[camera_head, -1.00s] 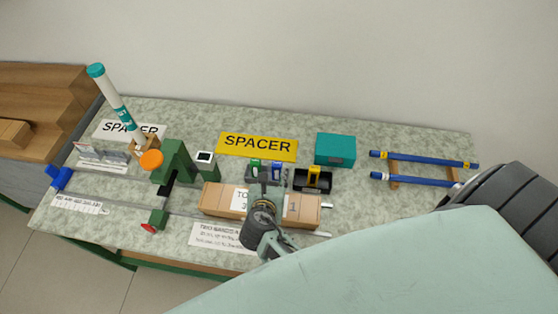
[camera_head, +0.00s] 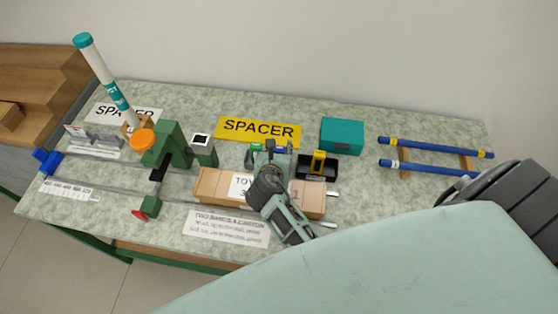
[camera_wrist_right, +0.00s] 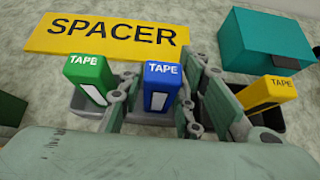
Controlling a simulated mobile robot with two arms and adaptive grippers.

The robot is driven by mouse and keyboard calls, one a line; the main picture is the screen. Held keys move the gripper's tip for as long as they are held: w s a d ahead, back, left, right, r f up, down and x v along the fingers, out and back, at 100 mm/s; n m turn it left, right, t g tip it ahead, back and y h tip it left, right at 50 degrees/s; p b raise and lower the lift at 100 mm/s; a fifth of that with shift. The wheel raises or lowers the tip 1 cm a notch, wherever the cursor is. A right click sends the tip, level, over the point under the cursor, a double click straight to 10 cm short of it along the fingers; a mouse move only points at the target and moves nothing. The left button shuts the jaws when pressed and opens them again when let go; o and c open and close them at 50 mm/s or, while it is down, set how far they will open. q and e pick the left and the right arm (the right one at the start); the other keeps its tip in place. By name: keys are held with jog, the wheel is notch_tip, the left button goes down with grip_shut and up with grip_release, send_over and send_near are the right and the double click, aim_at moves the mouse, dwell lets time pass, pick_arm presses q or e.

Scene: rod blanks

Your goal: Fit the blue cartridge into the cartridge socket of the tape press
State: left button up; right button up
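The blue cartridge (camera_wrist_right: 162,88), marked TAPE, stands upright in a grey tray (camera_wrist_right: 148,117) beside a green cartridge (camera_wrist_right: 90,76). It also shows small in the head view (camera_head: 283,149), partly hidden by my gripper. My right gripper (camera_wrist_right: 160,92) is open, with one finger on each side of the blue cartridge. A gap shows on its left; I cannot tell whether the right finger touches it. In the head view my right gripper (camera_head: 271,163) is over the tray. A green press (camera_head: 167,148) with an orange knob stands to the left; I cannot make out its socket clearly. My left gripper is out of view.
A yellow cartridge (camera_wrist_right: 266,94) stands in a black bin (camera_head: 317,172) just right of my gripper. A teal box (camera_head: 341,136) and a yellow SPACER sign (camera_head: 258,130) lie behind. A cardboard box (camera_head: 217,187) lies in front. Blue rods (camera_head: 430,169) rest at the right.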

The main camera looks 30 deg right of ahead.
aim_at(279, 148)
jog(key=shift+c, duration=0.5)
grip_shut()
jog(key=shift+r, duration=0.1)
jog(key=shift+r, duration=0.5)
notch_tip(279, 148, up, 3)
jog(key=shift+f, duration=0.1)
jog(key=s+d+r, duration=0.3)
jog(key=s+r, duration=0.4)
jog(key=s, duration=0.4)
jog(key=shift+d+r, duration=0.15)
jog(key=shift+d, duration=0.2)
